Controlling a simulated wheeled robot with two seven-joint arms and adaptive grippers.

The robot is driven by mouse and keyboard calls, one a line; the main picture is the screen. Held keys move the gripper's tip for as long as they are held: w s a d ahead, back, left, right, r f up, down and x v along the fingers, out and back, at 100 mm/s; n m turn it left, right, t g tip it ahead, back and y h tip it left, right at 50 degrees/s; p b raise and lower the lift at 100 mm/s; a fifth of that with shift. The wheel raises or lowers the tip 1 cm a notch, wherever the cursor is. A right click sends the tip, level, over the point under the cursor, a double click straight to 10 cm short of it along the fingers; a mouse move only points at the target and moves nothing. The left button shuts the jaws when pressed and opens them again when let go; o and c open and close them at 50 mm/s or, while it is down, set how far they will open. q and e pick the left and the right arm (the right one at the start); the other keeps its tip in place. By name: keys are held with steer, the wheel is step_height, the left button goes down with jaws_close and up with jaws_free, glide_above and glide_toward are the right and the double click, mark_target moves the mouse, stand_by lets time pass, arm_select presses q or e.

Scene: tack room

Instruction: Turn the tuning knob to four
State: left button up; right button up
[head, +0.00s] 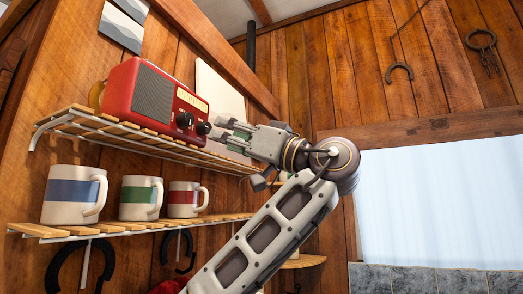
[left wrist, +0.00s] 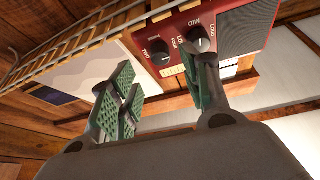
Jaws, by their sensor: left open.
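A red radio (head: 155,95) stands on the upper slatted shelf, with a grey speaker grille, a pale yellow dial (head: 192,101) and two dark knobs. One knob (head: 184,119) is nearer the grille; the other knob (head: 203,128) is nearer my left gripper (head: 229,132). My left gripper is open, its fingers pointing at the radio's front. In the left wrist view the radio looks upside down, and its knobs (left wrist: 161,52) and (left wrist: 199,40) have white pointer marks. The green-padded fingers of my left gripper (left wrist: 160,88) are spread, one overlapping the right-hand knob's edge. I cannot tell contact or read the numbers.
Three striped mugs, blue (head: 74,193), green (head: 140,196) and red (head: 185,197), stand on the lower shelf (head: 120,228). The upper shelf's slats (head: 150,140) run just below the radio. Horseshoes hang on the wood wall. A pale window (head: 440,200) is at right.

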arm_select(q)
steer(key=b+v, duration=0.2)
steer(key=v, duration=0.5)
steer(key=shift+d, duration=0.4)
steer(key=shift+s+f, duration=0.15)
stand_by(0.3)
